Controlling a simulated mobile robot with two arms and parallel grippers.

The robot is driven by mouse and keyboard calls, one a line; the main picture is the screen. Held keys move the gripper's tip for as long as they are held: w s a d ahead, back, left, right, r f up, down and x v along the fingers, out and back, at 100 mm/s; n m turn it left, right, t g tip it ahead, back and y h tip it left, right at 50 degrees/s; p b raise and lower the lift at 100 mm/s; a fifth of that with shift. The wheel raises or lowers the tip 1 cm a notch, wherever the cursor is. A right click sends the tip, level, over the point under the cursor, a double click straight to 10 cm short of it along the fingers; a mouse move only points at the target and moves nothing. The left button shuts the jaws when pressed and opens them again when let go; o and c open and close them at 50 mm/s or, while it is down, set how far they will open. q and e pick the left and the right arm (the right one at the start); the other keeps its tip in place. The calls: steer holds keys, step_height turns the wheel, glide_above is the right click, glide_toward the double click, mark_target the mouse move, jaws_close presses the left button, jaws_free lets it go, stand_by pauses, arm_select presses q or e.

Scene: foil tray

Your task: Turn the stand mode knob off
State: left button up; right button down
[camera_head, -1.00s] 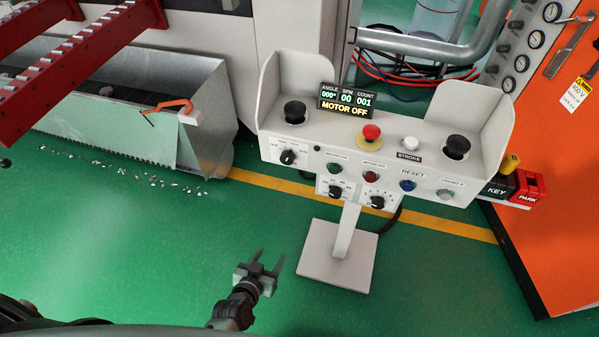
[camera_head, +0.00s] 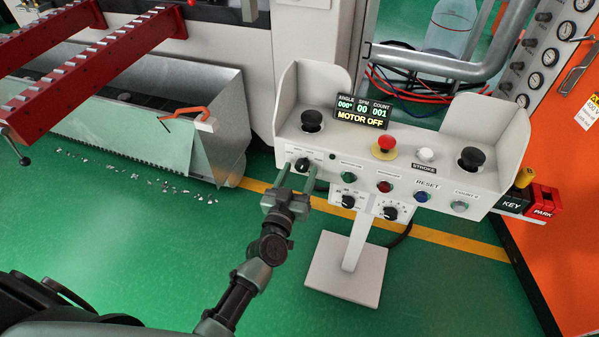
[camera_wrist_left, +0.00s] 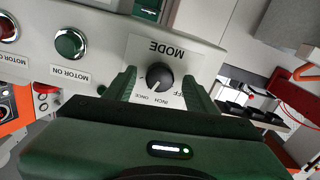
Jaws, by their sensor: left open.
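The black mode knob (camera_head: 302,165) is on the left of the pale control stand's (camera_head: 352,238) front panel. In the left wrist view the knob (camera_wrist_left: 160,76) appears upside down under the label MODE, with INCH, ONCE and a partly covered OFF around it. I cannot tell its exact setting. My left gripper (camera_head: 298,174) is open in front of the panel. Its two fingers (camera_wrist_left: 159,84) lie on either side of the knob, with visible gaps. Whether the fingertips touch the panel is unclear. My right gripper is not in view.
A green MOTOR ON button (camera_wrist_left: 70,43) is beside the knob. More knobs (camera_head: 348,201), a red emergency button (camera_head: 386,144) and a display (camera_head: 361,110) reading MOTOR OFF share the stand. A metal bin (camera_head: 225,125) stands to the left. Green floor is open in front.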

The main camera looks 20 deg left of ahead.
arm_select(q)
steer(key=shift+w, duration=0.2)
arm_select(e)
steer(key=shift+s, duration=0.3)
arm_select(q)
jaws_close()
steer(key=shift+n, duration=0.4)
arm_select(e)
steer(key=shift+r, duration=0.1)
arm_select(q)
steer(key=n+p, duration=0.1)
steer(key=n, duration=0.9)
steer(key=shift+n, duration=0.4)
steer(key=shift+n+h, duration=0.3)
steer(key=shift+n, duration=1.7)
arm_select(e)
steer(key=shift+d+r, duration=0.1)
arm_select(q)
steer(key=shift+b, duration=0.3)
